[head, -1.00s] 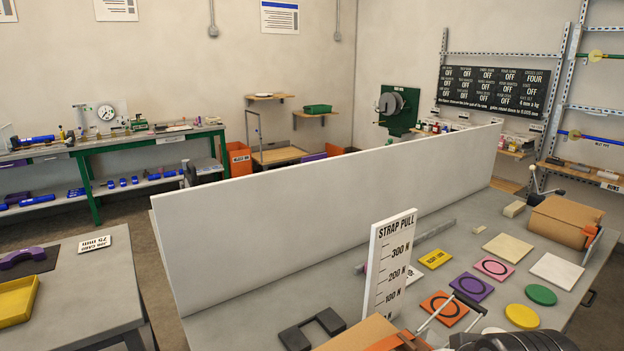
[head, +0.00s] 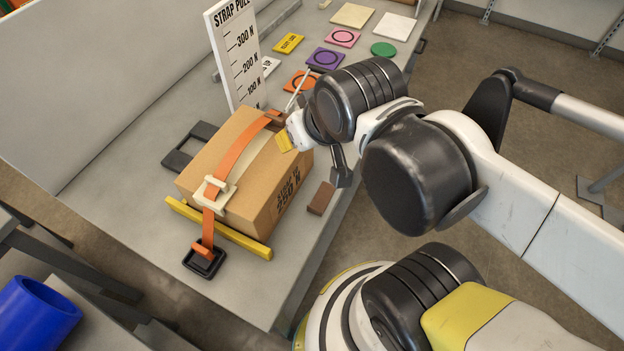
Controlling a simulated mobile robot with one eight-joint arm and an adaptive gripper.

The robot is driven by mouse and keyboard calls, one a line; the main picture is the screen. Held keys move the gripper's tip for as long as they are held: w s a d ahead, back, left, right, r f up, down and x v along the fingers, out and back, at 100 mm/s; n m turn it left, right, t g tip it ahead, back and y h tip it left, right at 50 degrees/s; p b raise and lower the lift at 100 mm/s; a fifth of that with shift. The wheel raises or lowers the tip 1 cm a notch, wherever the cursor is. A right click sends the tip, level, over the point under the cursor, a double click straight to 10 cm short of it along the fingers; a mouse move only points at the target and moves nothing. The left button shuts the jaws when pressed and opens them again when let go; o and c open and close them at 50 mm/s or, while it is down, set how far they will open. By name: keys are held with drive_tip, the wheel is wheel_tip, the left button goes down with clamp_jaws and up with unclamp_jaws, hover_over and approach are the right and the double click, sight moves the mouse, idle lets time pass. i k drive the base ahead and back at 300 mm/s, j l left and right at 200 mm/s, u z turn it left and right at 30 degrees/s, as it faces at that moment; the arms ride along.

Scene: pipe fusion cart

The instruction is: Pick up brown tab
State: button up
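A small brown tab (head: 321,198) lies on the grey bench, just right of the strapped cardboard box (head: 238,170) and close to the bench's edge. My gripper (head: 342,172) shows in part as a dark finger pointing down, above and beyond the brown tab in the picture and apart from it. The rest of the gripper is hidden behind my wrist, so I cannot see its opening. The brown tab is in plain view and nothing visible touches it.
An orange strap (head: 250,150) with a pale buckle crosses the box. A yellow bar (head: 219,229) lies along its near side. The strap pull board (head: 237,62) stands behind. Coloured tiles and a green disc (head: 383,49) lie farther back. A long white panel (head: 90,80) borders the bench.

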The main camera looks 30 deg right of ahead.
sight(318, 205)
drive_tip(key=k+l+u, duration=0.25)
drive_tip(key=k+u, duration=0.15)
drive_tip(key=k+l+u, duration=0.1)
drive_tip(key=k+u, duration=0.3)
drive_tip(key=k, duration=0.15)
drive_tip(key=k+j+u, duration=0.1)
drive_tip(key=k+u, duration=0.3)
drive_tip(key=k+j+u, duration=0.25)
drive_tip(key=k+u, duration=0.15)
drive_tip(key=k, duration=0.2)
